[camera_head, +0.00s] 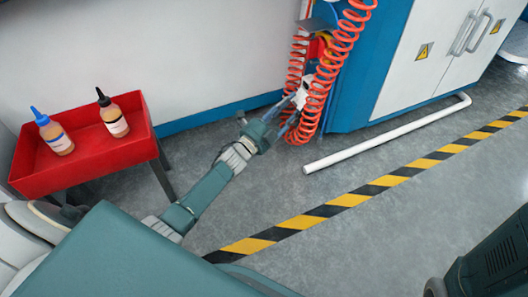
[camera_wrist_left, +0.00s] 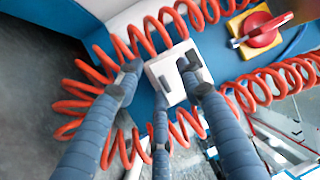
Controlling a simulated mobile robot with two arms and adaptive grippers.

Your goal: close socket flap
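A white square socket piece (camera_wrist_left: 170,75) sits on a blue surface in the left wrist view. I cannot tell whether it is the flap or the plate behind, or how far the flap stands open. My left gripper (camera_wrist_left: 158,72) has its dark segmented fingers reaching to it. The fingertips are apart, one near its left edge and others over its front; they partly hide it, and contact is unclear. In the head view my left gripper (camera_head: 287,115) is at the blue cabinet's left side, beside the coiled hose. My right gripper is not in view.
A red-orange coiled hose (camera_head: 321,82) hangs around the socket area. A red rotary switch on yellow (camera_wrist_left: 261,28) is right of the socket. A red tray table (camera_head: 80,172) holds two bottles. A white pipe (camera_head: 395,132) and a striped floor line (camera_head: 350,199) lie on open floor.

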